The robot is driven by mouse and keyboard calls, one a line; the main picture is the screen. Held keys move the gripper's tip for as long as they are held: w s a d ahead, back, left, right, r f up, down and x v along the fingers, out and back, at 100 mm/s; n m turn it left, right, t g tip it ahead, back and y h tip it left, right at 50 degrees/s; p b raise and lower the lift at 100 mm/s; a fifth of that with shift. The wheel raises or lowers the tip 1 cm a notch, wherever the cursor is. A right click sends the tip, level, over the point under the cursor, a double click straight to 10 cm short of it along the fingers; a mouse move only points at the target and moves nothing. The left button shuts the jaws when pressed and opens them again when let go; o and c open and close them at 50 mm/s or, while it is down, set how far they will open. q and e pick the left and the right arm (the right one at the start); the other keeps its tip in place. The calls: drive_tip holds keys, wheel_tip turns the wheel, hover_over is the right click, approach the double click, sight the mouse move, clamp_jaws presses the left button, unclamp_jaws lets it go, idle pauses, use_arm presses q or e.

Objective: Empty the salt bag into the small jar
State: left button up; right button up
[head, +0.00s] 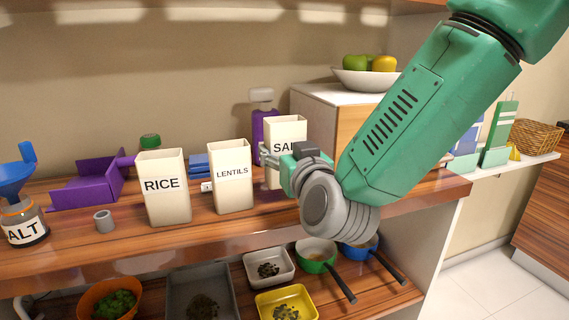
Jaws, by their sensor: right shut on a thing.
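The salt bag (287,125) is a cream, upright, box-like container whose label reads "SAL", the rest hidden by my right gripper. It stands on the wooden counter, right of the lentils container. My right gripper (268,156) reaches across it from the right and is shut on it; the fingertips are small and partly unclear. My left gripper is not in view.
Cream containers marked RICE (163,205) and LENTILS (231,188) stand between the bag and the jar. A small grey cup (104,220) and a purple tray (86,191) are left of them. A wooden cabinet (322,121) stands behind the bag. Bowls and pans fill the lower shelf.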

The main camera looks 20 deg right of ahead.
sight(285, 119)
wheel_tip(285, 119, up, 6)
drive_tip(key=shift+r+p, duration=0.2)
drive_tip(key=shift+p, duration=0.7)
drive_tip(key=shift+r+p, duration=0.75)
drive_tip(key=shift+r, duration=0.1)
drive_tip(key=shift+r+p, duration=1.85)
drive_tip(key=shift+r, duration=0.15)
drive_tip(key=shift+f, duration=0.15)
